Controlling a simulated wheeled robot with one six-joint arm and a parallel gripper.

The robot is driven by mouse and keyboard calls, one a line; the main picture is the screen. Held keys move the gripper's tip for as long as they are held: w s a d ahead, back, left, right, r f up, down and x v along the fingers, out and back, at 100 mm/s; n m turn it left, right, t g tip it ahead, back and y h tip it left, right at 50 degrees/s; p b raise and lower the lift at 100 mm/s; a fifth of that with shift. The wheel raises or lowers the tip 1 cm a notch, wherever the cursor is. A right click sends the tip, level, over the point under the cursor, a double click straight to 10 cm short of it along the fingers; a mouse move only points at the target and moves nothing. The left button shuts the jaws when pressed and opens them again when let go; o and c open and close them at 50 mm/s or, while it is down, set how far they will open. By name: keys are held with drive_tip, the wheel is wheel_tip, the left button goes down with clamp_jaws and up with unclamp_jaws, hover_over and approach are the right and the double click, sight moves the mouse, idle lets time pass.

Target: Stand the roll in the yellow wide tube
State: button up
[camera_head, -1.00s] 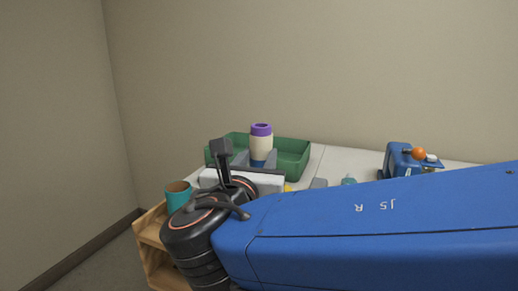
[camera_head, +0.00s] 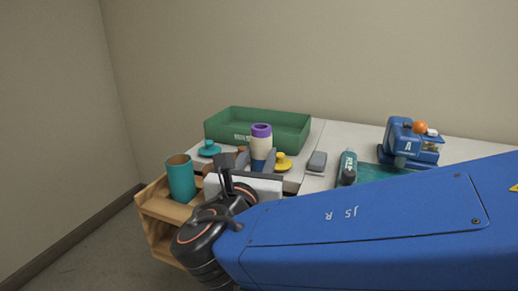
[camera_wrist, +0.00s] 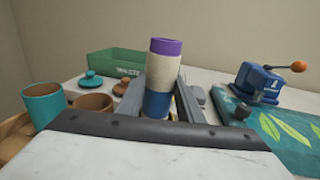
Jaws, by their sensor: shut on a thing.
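The roll, purple at the top, cream in the middle and blue at the bottom, is upright in the head view (camera_head: 261,145) and the wrist view (camera_wrist: 160,75). My gripper (camera_wrist: 158,100) is shut on its lower part, with a grey finger on each side. The roll's bottom end is hidden. A teal tube (camera_head: 181,180) stands in a wooden rack at the left. A brown tube (camera_wrist: 95,103) is beside it in the wrist view. I cannot make out a yellow tube; my wrist hides part of the rack. A yellow knobbed lid (camera_head: 284,162) lies on the table.
A green waste bin (camera_head: 258,130) stands at the back. A teal lid (camera_head: 209,149) and a brown lid (camera_wrist: 121,87) lie near it.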

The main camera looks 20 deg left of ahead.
drive_tip(key=shift+f, duration=2.25)
drive_tip(key=o, duration=1.9)
drive_tip(key=shift+o, duration=0.2)
